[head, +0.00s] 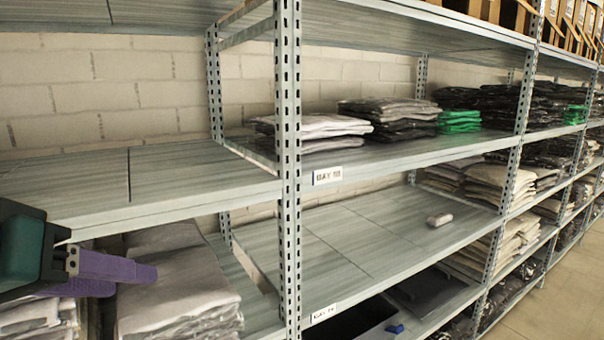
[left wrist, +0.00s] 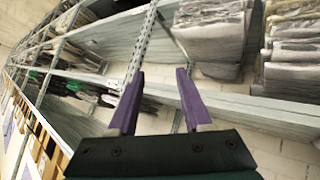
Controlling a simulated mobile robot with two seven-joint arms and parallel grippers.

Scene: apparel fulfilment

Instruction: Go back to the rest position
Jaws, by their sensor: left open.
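My left gripper (head: 133,281) has purple fingers and reaches in from the left edge of the head view. It is in front of the lower left shelf, beside a stack of grey folded garments (head: 185,285). In the left wrist view the two fingers of my left gripper (left wrist: 160,75) stand apart with nothing between them. My right gripper is in neither view.
A metal shelf upright (head: 288,150) stands right of the gripper. The upper left shelf board (head: 140,180) is bare, just above the gripper. Garment stacks (head: 315,130) fill bays to the right. A small light object (head: 439,220) lies on the middle shelf. Floor (head: 565,300) is clear at lower right.

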